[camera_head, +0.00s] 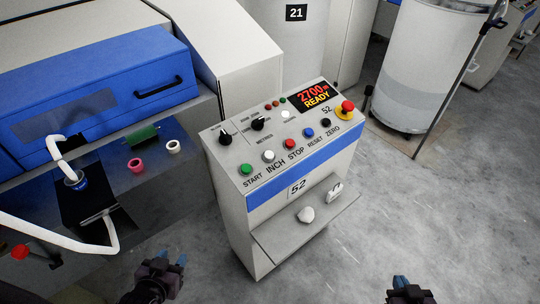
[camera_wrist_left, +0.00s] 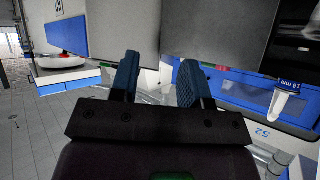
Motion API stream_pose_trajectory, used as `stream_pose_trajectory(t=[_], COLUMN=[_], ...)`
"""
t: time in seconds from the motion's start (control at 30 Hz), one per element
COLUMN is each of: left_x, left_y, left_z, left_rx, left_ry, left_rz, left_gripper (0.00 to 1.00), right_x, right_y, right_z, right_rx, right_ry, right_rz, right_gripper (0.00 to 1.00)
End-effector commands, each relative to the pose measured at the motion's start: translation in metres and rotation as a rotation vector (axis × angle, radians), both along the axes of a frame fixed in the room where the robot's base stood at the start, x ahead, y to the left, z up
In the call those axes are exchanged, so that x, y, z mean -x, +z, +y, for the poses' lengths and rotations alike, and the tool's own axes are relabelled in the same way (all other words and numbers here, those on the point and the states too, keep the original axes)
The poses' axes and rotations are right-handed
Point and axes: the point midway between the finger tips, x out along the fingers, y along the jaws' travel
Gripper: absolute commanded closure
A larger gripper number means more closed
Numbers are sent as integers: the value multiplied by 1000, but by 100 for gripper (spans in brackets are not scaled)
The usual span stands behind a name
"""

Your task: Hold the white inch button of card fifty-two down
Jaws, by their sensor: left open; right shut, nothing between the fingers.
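The grey control console of card fifty-two (camera_head: 240,205) stands in the middle of the head view, marked 52. Its white inch button (camera_head: 268,156) sits in the front button row, between the green start button (camera_head: 246,169) and the red stop button (camera_head: 289,143). Nothing touches the button. My left gripper (camera_head: 173,260) is open and empty, low and left of the console, well apart from the button. Its spread blue fingers also show in the left wrist view (camera_wrist_left: 157,80). My right gripper (camera_head: 401,282) is shut and empty, low and right of the console.
The row continues with a blue reset button (camera_head: 308,132) and black zero button (camera_head: 325,123). A red emergency stop (camera_head: 346,107) is at the right. The display (camera_head: 314,95) reads 2700, READY. A shelf (camera_head: 285,245) juts out below. Bare floor lies right.

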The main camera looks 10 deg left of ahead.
Motion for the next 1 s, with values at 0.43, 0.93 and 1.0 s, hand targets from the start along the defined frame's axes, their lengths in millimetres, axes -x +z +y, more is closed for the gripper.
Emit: stream_pose_trajectory(t=[0.43, 0.93, 1.0], left_x=[0, 0, -1], left_y=[0, 0, 0], left_z=[0, 0, 0], left_rx=[0, 0, 0], left_ry=[0, 0, 0], left_rz=[-1, -1, -1], left_gripper=[87, 100, 100], right_x=[7, -1, -2], right_y=[-3, 1, 1], right_z=[-1, 0, 0], right_rx=[0, 0, -1], right_ry=[-4, 0, 1], right_rz=[13, -2, -3], right_gripper=[100, 100, 100])
